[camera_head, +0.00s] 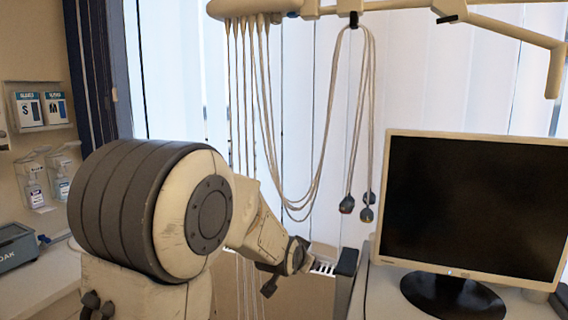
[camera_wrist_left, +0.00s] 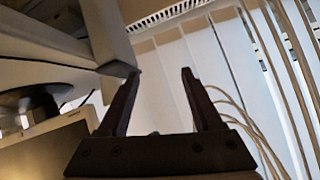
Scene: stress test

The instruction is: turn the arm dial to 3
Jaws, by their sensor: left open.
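I cannot make out a dial with numbers in either view. A cream overhead arm (camera_head: 512,30) crosses the top of the head view, with a cream block (camera_head: 255,6) at its left end. Thin cables hang from it, and one looped bundle (camera_head: 366,80) hangs from a dark clip. My left arm fills the left of the head view, its wrist end low in the middle; its fingers are hard to make out there. In the left wrist view my left gripper (camera_wrist_left: 160,74) is open, with two dark fingers apart and nothing between them. My right gripper is not in view.
A monitor (camera_head: 475,205) stands on a dark round base at the right. White blinds (camera_head: 430,80) cover the window behind. Pump bottles (camera_head: 34,190) and glove boxes (camera_head: 40,108) are on the left wall. Cables (camera_wrist_left: 235,112) hang right of my fingers in the left wrist view.

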